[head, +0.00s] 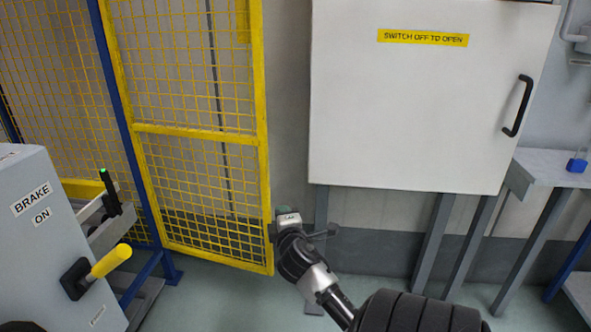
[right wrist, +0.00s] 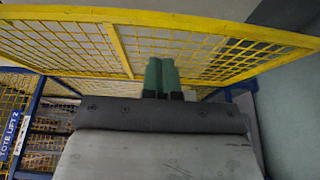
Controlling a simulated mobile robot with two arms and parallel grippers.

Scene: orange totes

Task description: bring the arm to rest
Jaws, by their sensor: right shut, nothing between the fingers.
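My right arm comes in from the bottom of the head view and reaches forward and up. Its gripper (head: 288,216) is in front of the lower right corner of the yellow mesh gate, seen partly from behind. In the right wrist view the two green fingers (right wrist: 161,75) are together, shut with nothing between them. The mesh gate fills the space beyond them. I cannot tell how far the fingers are from the mesh. My left gripper is not in view.
The yellow mesh gate (head: 262,150) stands ahead. A white cabinet (head: 420,110) on grey legs is to the right. A grey box (head: 45,250) marked BRAKE ON with a yellow-handled lever (head: 107,262) is at left. A grey shelf (head: 550,165) stands far right. Floor is clear below the gate.

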